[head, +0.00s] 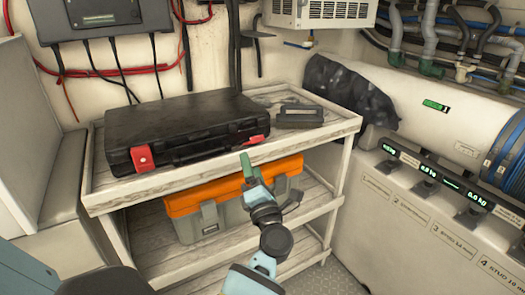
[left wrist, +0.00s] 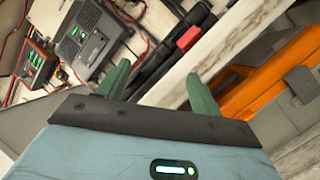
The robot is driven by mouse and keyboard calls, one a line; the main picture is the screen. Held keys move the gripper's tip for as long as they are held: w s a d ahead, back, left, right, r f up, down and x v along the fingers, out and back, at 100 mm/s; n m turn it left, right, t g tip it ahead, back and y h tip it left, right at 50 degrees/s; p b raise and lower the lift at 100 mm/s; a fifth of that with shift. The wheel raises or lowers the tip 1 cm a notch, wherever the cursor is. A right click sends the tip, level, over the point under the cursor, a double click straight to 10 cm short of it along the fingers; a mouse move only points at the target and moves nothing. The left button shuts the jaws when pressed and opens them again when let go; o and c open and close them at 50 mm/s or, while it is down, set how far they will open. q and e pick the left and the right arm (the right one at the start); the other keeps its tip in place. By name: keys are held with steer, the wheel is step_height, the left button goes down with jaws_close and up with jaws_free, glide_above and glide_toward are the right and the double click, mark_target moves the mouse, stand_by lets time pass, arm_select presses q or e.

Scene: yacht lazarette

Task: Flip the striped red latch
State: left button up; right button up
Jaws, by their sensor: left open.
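A black hard case (head: 180,126) lies closed on the top shelf of a weathered wooden rack. Its front edge has two red latches, one at the left (head: 142,157) and one near the right corner (head: 257,139). I cannot make out stripes on either one. My left gripper (head: 247,164) is in front of the rack, just below the right latch in the head view. In the left wrist view its two green fingers (left wrist: 157,74) are spread with nothing between them. A red latch (left wrist: 188,38) and part of the case show beyond them. My right gripper is not in view.
A grey toolbox with an orange lid (head: 190,203) stands on the shelf below, behind my left arm. A dark handle-like piece (head: 299,115) lies right of the case. The top shelf's raised white front rim (head: 110,200) runs below the latches.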

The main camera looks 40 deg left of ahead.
arm_select(q)
steer(key=w+r+n+g+h+b, duration=0.4)
steer(key=w+n+g+h+b, duration=0.1)
steer(key=n, duration=1)
steer(key=shift+w+d+r+g+h+b, duration=0.3)
steer(key=shift+w+g+h, duration=0.2)
steer(key=shift+w+g, duration=0.75)
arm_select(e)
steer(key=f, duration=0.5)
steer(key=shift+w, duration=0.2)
arm_select(q)
steer(key=shift+a, duration=0.1)
